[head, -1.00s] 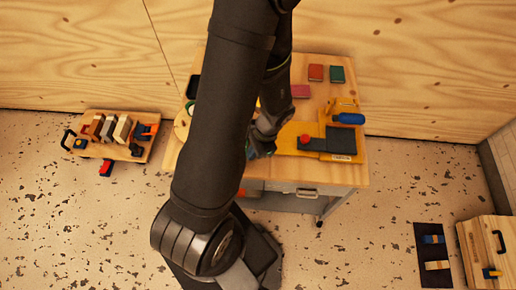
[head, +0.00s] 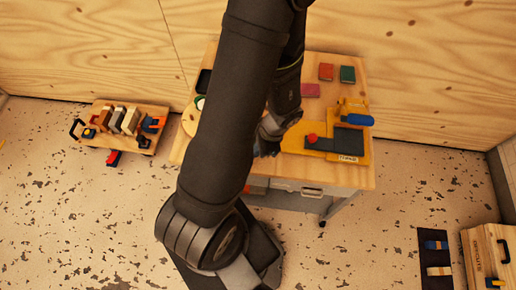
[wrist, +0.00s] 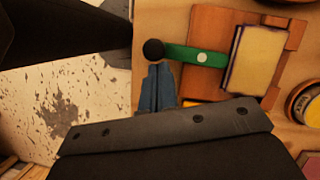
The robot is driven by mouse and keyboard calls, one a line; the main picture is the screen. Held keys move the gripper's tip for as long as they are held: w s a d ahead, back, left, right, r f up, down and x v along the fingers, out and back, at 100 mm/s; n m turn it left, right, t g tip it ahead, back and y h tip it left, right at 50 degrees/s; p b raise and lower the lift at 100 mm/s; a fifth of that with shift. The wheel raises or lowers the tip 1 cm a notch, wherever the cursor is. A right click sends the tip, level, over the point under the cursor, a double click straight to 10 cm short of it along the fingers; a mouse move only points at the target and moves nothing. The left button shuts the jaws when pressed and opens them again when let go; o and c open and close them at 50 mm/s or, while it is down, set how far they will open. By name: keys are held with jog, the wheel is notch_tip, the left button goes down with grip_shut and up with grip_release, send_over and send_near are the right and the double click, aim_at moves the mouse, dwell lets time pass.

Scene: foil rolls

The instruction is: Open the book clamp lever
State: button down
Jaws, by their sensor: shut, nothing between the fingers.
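The book clamp shows in the wrist view: a brown board (wrist: 207,28) with a pale book (wrist: 255,58) on it. Its green lever (wrist: 190,55) points left and ends in a black ball knob (wrist: 154,49). My gripper (wrist: 155,70) is shut and empty, with its fingertips just below the knob. I cannot tell whether they touch it. In the head view my gripper (head: 266,149) is low over the table's front edge, and the clamp is hidden behind my arm.
The wooden table (head: 352,180) also bears a yellow board (head: 362,148) with a red knob (head: 312,138), and small books behind. A round tin (wrist: 304,103) lies right of the clamp.

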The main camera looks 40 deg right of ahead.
jog(key=a+m, duration=0.1)
jog(key=m, duration=0.1)
jog(key=a+m+t, duration=0.1)
jog(key=m, duration=0.1)
jog(key=shift+w+h, duration=0.4)
jog(key=m, duration=0.1)
jog(key=w+a+m+h, duration=0.1)
jog(key=m, duration=0.1)
jog(key=m+t, duration=0.1)
jog(key=m, duration=0.1)
jog(key=shift+w+a+h, duration=0.15)
jog(key=shift+w+h, duration=0.15)
jog(key=shift+w, duration=0.05)
jog(key=m, duration=0.1)
jog(key=w+m+h, duration=0.1)
jog(key=m, duration=0.1)
jog(key=shift+w+a+m, duration=0.3)
jog(key=shift+w, duration=1.05)
jog(key=shift+s, duration=0.1)
jog(key=s, duration=0.2)
jog(key=s+a, duration=0.1)
jog(key=s, duration=0.1)
jog(key=shift+a+r, duration=0.1)
jog(key=shift+v, duration=0.8)
jog(key=a+v, duration=0.1)
jog(key=v, duration=0.7)
jog(key=shift+a, duration=0.15)
